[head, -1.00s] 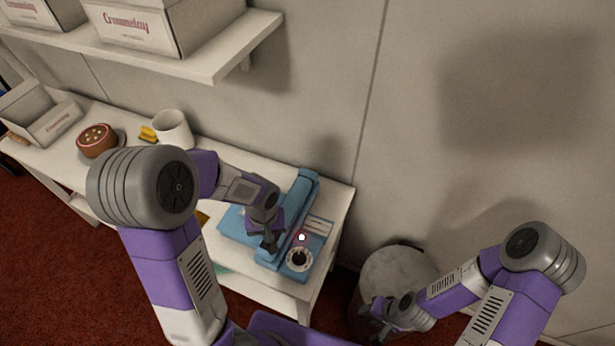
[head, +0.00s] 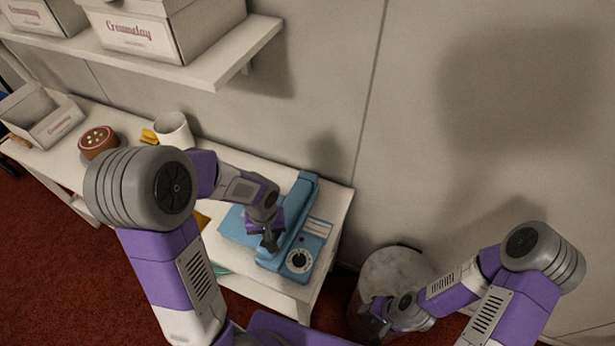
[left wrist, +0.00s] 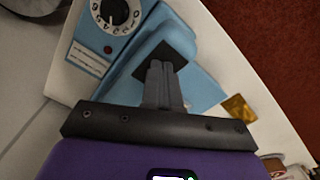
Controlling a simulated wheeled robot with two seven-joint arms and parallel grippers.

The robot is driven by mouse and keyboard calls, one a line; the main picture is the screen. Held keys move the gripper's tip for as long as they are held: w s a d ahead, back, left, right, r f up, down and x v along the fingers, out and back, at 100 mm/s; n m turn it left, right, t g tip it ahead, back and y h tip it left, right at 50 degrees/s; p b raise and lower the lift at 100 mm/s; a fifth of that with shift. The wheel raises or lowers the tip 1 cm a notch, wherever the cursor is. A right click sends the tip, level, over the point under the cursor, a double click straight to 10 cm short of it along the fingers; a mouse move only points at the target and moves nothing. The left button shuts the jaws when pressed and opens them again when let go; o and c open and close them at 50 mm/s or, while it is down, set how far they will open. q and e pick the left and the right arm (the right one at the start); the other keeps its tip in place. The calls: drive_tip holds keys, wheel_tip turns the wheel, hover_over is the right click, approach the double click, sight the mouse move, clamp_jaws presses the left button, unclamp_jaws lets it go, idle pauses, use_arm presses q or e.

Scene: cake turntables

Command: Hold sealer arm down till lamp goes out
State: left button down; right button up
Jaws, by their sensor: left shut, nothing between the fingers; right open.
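The blue sealer (head: 265,228) sits at the right end of the white table. Its long blue arm (head: 303,198) lies low along the body. My left gripper (head: 271,243) is shut and empty, its fingertips at the arm's front end. In the left wrist view the shut fingers (left wrist: 162,68) appear to press on a dark square pad (left wrist: 180,52) on the arm. The small lamp (left wrist: 108,50) beside the dial (left wrist: 115,12) is dark red and unlit; the lamp also shows dark in the head view (head: 302,239). My right gripper (head: 378,309) is open and empty, far from the sealer.
A round bin (head: 388,268) stands on the floor near my right gripper. A white mug (head: 173,130), a brown cake (head: 97,141) and an open carton (head: 42,118) stand farther left on the table. A shelf (head: 225,62) with boxes hangs above.

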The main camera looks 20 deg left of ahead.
use_arm(q)
wheel_tip(320, 180, up, 14)
drive_tip(key=p, duration=1.1)
drive_tip(key=shift+r, duration=0.1)
drive_tip(key=shift+s, duration=0.1)
